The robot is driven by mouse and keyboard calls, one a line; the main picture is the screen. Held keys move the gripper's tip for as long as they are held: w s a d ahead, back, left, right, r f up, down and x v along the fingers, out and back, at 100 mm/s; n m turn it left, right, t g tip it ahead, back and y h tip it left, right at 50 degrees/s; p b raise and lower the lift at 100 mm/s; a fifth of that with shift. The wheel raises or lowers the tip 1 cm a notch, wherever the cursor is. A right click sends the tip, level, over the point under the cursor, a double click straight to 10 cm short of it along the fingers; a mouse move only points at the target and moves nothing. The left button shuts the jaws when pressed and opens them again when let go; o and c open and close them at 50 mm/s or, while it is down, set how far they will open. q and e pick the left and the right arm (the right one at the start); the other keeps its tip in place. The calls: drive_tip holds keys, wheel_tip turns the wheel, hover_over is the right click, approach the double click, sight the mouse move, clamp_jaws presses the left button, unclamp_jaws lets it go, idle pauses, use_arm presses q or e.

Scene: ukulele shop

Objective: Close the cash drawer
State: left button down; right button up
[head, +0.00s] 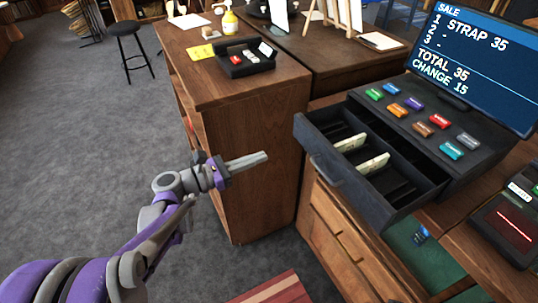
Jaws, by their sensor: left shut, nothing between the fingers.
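The dark cash drawer (338,179) stands pulled out of the cash register (440,165) at the right of the head view. Banknotes (372,164) stand in its compartments. The register has coloured keys on its sloped top and a blue screen (478,62) showing a total of 35 and change of 15. My left gripper (262,158) is shut and empty. It appears to the left of the drawer's front in the picture, apart from it, pointing right. My right gripper is not in view.
A wooden cabinet (258,190) stands behind my left gripper, with a black tray (247,62) and a yellow note on top. Wooden drawers (335,240) lie below the register. A scanner-like device (510,222) sits at the right edge. The grey carpet at left is clear around a stool (127,30).

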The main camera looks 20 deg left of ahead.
sight(355, 122)
use_arm(q)
drive_tip(key=x, duration=1.2)
drive_tip(key=shift+w+d+p, duration=0.1)
drive_tip(key=shift+p, duration=0.25)
drive_tip(key=shift+d, duration=0.1)
drive_tip(key=x, duration=1.8)
drive_tip(key=shift+w+d+f, duration=0.15)
drive_tip(key=shift+w+d, duration=0.1)
drive_tip(key=shift+w, duration=0.05)
drive_tip(key=shift+w+d, duration=0.15)
drive_tip(key=shift+d+r, duration=0.1)
drive_tip(key=shift+r, duration=0.1)
